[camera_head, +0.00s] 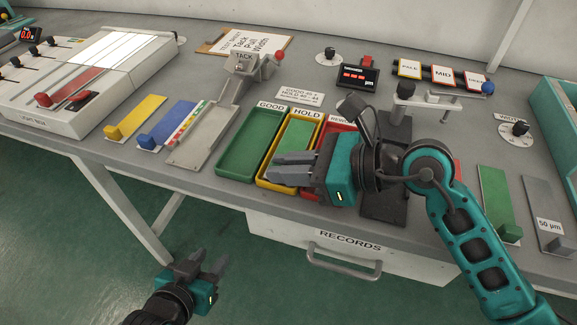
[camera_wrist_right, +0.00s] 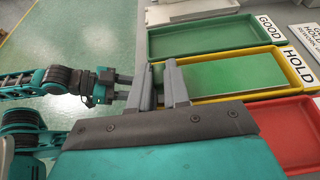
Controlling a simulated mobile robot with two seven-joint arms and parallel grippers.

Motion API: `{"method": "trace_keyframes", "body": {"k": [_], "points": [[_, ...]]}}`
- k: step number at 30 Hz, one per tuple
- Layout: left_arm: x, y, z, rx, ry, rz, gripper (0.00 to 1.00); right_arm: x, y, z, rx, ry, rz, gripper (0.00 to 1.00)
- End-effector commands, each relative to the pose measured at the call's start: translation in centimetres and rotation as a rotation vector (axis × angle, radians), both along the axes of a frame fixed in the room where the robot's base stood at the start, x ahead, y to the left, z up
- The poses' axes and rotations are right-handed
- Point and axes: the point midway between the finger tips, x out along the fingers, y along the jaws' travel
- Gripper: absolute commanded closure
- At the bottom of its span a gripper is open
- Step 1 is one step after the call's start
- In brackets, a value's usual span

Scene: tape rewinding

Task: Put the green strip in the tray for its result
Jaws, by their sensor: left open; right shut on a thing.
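A green strip (camera_head: 297,136) lies within the yellow tray labelled HOLD (camera_head: 262,176). The green strip also shows in the right wrist view (camera_wrist_right: 235,75), flat-looking inside the yellow tray (camera_wrist_right: 262,92). My right gripper (camera_head: 281,168) is at the near end of that tray, shut on the strip's near end, which the fingers mostly hide. Its fingers also show in the right wrist view (camera_wrist_right: 162,85). I cannot tell whether the strip rests fully on the tray floor. My left gripper (camera_head: 210,266) is open and empty, below and in front of the table edge.
The green GOOD tray (camera_head: 225,163) stands left of the HOLD tray and a red tray (camera_wrist_right: 287,125) on its other side. A tack tester (camera_head: 240,75) stands behind. A RECORDS drawer (camera_head: 350,250) is below the table.

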Motion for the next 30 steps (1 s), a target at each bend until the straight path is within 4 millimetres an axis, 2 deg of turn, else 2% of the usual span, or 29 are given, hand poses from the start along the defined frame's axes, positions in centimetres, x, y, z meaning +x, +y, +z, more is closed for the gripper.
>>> {"method": "trace_keyframes", "body": {"k": [1, 3, 4, 12, 23, 29, 30], "points": [[0.1, 0.0, -0.2, -0.001, -0.001, -0.001, 0.57, -0.1, -0.1, -1.3, -0.022, 0.016, 0.003, 1.00], [0.1, -0.1, 0.0, -0.002, -0.004, -0.001, 0.57, -0.2, -0.1, -1.4, -0.025, 0.019, 0.003, 1.00], [0.2, -0.1, 0.1, -0.002, -0.005, -0.001, 0.57, -0.2, -0.1, -1.4, -0.027, 0.020, 0.004, 0.83], [0.4, -0.1, 0.2, -0.003, -0.010, -0.002, 0.57, -0.3, -0.1, -1.7, -0.030, 0.023, 0.007, 0.58], [0.4, -0.2, 0.3, -0.003, -0.010, -0.003, 0.57, -0.3, -0.1, -1.6, -0.030, 0.023, 0.007, 0.58], [0.3, 0.0, 1.5, 0.000, -0.015, -0.001, 0.57, -0.4, -0.2, 0.1, -0.028, 0.024, 0.007, 0.58], [0.2, 0.0, 1.0, 0.000, -0.016, 0.001, 0.57, -0.6, -1.1, -0.1, -0.032, 0.023, 0.006, 0.58]]}}
